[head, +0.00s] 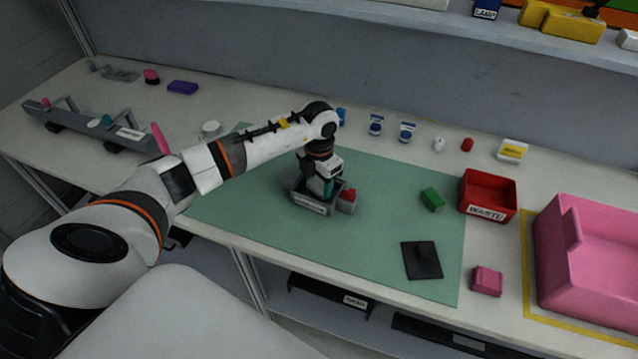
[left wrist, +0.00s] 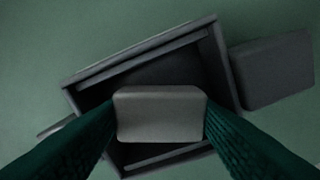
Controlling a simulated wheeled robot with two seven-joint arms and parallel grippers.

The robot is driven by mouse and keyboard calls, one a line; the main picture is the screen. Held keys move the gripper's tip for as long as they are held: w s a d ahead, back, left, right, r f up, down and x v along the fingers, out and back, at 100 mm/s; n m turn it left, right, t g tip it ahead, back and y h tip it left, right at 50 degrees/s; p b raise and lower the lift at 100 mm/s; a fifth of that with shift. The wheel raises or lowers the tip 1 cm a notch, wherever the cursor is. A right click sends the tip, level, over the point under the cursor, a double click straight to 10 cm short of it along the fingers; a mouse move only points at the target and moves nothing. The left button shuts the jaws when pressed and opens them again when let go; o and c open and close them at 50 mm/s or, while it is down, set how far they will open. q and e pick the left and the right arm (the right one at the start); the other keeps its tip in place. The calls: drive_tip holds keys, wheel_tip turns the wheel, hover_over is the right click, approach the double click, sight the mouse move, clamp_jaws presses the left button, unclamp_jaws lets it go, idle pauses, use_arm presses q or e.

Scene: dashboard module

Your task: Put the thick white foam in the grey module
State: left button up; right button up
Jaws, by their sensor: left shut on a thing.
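The grey module (head: 312,205) is an open-topped box on the green mat, below my left gripper. In the left wrist view its rim (left wrist: 140,54) lies tilted around a dark interior. My left gripper (head: 323,187) points down over the module. In the left wrist view its two green fingers (left wrist: 160,120) are shut on a pale block, the white foam (left wrist: 160,115). The foam shows over the module's opening; I cannot tell how deep it sits. In the head view the foam is mostly hidden by the gripper. My right gripper is not in view.
A grey block (left wrist: 272,70) lies beside the module, with a red piece (head: 349,194) near it. The green mat (head: 380,200) also bears a green block (head: 432,199) and a black plate (head: 421,260). A red bin (head: 488,194) and pink tub (head: 590,265) stand to the right.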

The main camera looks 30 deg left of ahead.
sight(319, 184)
use_arm(q)
drive_tip(key=shift+f, duration=0.95)
drive_tip(key=o, duration=0.7)
drive_tip(key=shift+c, duration=0.2)
drive_tip(key=shift+r, duration=0.35)
wheel_tip(319, 184, up, 12)
drive_tip(key=b, duration=0.2)
drive_tip(key=shift+f+b, duration=0.15)
drive_tip(key=shift+b, duration=0.25)
